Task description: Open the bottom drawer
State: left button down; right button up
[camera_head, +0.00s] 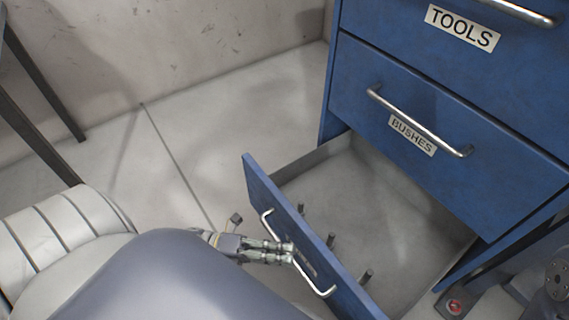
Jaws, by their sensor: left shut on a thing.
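The blue cabinet's bottom drawer (262,180) is pulled well out. Its grey interior shows a few small dark upright pegs (366,276) near the front panel. A silver bar handle (325,292) is on the outside of the drawer front. My left gripper (288,252) is shut on this handle, and its fingers cover part of the bar and the label behind it. My right gripper is not in view.
Above are a shut drawer labelled BUSHES (460,125) and a shut drawer labelled TOOLS (500,60), each with a bar handle. Bare grey floor (215,110) lies left of the cabinet. Dark metal legs (40,140) stand at the far left.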

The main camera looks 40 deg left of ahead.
pick_arm(q)
jog(key=shift+f, duration=0.1)
jog(key=c, duration=1.6)
grip_release()
jog(key=shift+a, duration=0.1)
jog(key=v, duration=1.2)
jog(key=shift+s, duration=0.2)
